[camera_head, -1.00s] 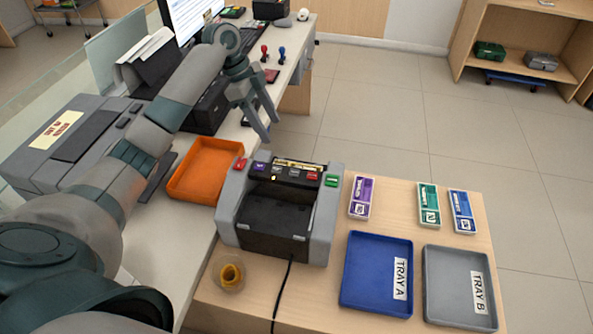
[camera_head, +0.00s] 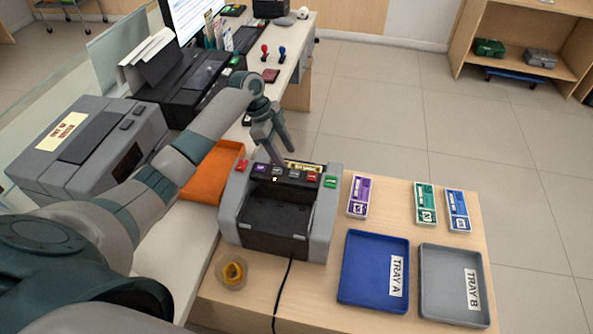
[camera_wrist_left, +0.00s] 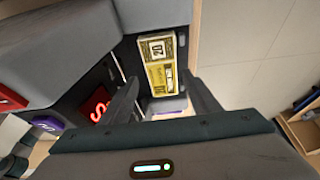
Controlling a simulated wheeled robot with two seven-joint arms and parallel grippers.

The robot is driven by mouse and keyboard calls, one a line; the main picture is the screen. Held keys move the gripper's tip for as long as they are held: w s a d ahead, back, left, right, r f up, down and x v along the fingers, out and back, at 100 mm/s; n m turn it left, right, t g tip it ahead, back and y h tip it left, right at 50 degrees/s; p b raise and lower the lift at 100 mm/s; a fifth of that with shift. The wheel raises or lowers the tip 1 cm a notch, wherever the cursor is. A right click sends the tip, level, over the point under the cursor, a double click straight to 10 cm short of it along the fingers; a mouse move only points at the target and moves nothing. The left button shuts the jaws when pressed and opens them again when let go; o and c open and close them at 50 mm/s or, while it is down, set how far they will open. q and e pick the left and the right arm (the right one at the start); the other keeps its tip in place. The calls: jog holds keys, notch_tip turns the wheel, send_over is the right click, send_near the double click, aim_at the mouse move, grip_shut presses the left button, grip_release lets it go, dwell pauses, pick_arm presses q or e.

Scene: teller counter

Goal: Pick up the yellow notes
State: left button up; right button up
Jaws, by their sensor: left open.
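The yellow notes (camera_wrist_left: 158,62) lie in the top slot of the grey note-counting machine (camera_wrist_left: 60,50), between the open fingers of my left gripper (camera_wrist_left: 155,100) as the wrist view shows them, a little beyond the tips. In the head view only a strip of the yellow notes (camera_head: 305,167) shows along the back of the machine (camera_head: 322,222). My left gripper (camera_head: 271,155) is open, pointing down just above and behind the machine's back edge. It holds nothing. My right gripper is not in view.
Purple notes (camera_head: 359,196), green notes (camera_head: 426,202) and blue notes (camera_head: 457,211) lie to the right of the machine. Blue tray A (camera_head: 362,285) and grey tray B (camera_head: 440,295) are empty in front. An orange tray (camera_head: 205,180) sits left, partly behind my arm.

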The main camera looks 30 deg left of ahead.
aim_at(293, 164)
pick_arm(q)
jog(key=shift+w+d+f+p, duration=0.15)
jog(key=shift+d+f+p, duration=0.25)
jog(key=shift+f+p, duration=0.15)
jog(key=p+x, duration=0.1)
jog(key=x, duration=0.2)
jog(key=shift+w+d, duration=0.1)
jog(key=shift+d+f, duration=0.1)
jog(key=shift+f, duration=0.25)
jog(key=c, duration=0.9)
jog(key=shift+r, duration=0.15)
